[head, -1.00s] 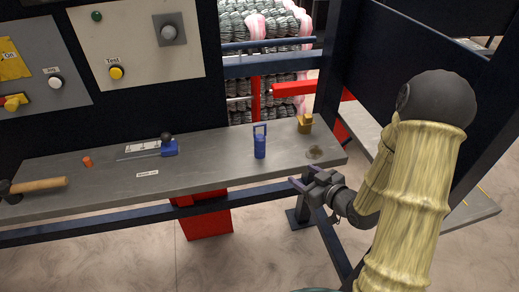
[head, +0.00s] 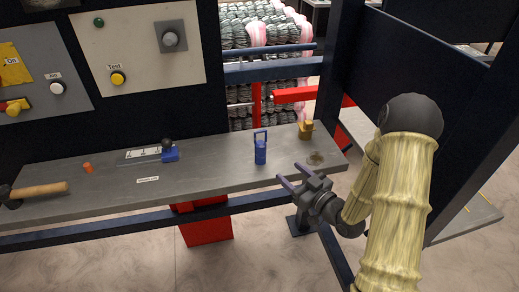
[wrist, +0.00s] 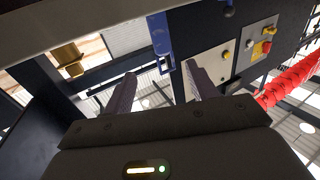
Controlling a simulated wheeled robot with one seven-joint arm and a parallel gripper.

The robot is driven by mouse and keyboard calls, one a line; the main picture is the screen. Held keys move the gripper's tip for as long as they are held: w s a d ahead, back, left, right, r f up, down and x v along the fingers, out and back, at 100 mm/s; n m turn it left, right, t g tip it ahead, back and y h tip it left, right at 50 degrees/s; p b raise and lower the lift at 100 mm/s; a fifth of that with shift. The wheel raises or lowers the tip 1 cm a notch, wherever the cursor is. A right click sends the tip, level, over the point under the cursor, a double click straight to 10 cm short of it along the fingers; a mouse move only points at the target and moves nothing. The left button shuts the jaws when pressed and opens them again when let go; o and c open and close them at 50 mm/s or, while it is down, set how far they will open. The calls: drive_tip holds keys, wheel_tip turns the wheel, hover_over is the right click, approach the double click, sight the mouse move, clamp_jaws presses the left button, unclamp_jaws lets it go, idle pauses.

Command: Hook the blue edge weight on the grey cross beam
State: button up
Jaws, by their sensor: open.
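The blue edge weight (head: 260,152) stands upright on the grey shelf, with its loop handle on top. It also shows in the wrist view (wrist: 159,36), just beyond and between the fingers. My gripper (head: 288,174) is open and empty at the front edge of the shelf, right of and nearer than the weight, with its fingers pointing toward it. In the wrist view the two fingers (wrist: 158,90) are spread apart and not touching the weight. A dark blue horizontal beam (head: 270,70) crosses behind the shelf; I cannot tell whether a grey cross beam is in view.
A brass weight (head: 305,129) stands right of the blue one on the shelf (head: 215,174). A blue-based tool (head: 169,153), orange piece (head: 87,168) and hammer (head: 38,190) lie left. A dark post (head: 335,80) rises at the shelf's right end.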

sight(264, 151)
drive_tip(key=p+x, duration=0.1)
drive_tip(key=x, duration=0.6)
drive_tip(key=shift+a+p, duration=0.25)
drive_tip(key=shift+p, duration=0.1)
drive_tip(key=shift+w+a, duration=0.15)
drive_tip(key=shift+w, duration=0.15)
drive_tip(key=shift+w+a+r, duration=0.1)
drive_tip(key=shift+w+a, duration=0.15)
drive_tip(key=p+x, duration=0.2)
drive_tip(key=x, duration=0.2)
drive_tip(key=shift+w+a, duration=0.2)
drive_tip(key=shift+a, duration=0.05)
drive_tip(key=shift+c, duration=0.4)
clamp_jaws()
